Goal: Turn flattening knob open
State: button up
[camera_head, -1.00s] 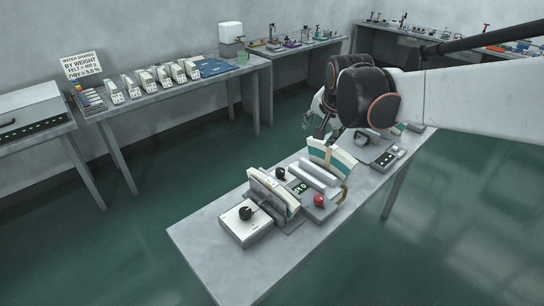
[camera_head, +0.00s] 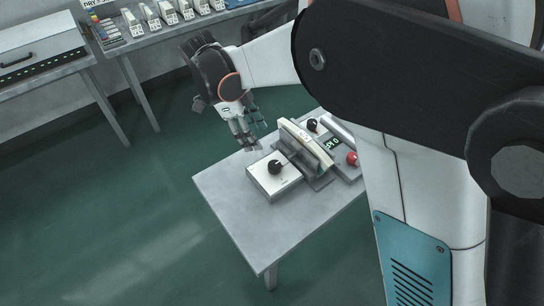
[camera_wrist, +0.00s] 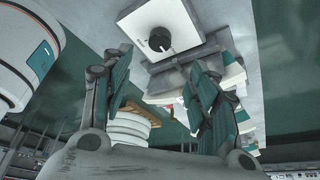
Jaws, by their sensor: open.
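A black round knob (camera_head: 275,166) sits on top of a white box (camera_head: 262,180) at the left end of the machine on the grey table. In the wrist view the knob (camera_wrist: 159,39) shows with a pale pointer mark on its white plate (camera_wrist: 185,22), beyond the fingertips. My gripper (camera_head: 247,140) is open and empty, above the table's far edge, behind and left of the box. It is apart from the knob. Its two fingers also show in the wrist view (camera_wrist: 162,68), with a clear gap between them.
A cream and teal upright part (camera_head: 306,143) stands right beside the box. A black ball knob (camera_head: 312,124), a small display (camera_head: 332,143) and a red knob (camera_head: 352,158) lie further right. The table's front left (camera_head: 240,215) is bare.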

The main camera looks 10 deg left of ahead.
aim_at(274, 164)
jog(key=b+x, duration=0.4)
jog(key=x, duration=0.9)
jog(key=shift+d+f, duration=0.1)
jog(key=shift+f, duration=0.1)
jog(key=c, duration=1.1)
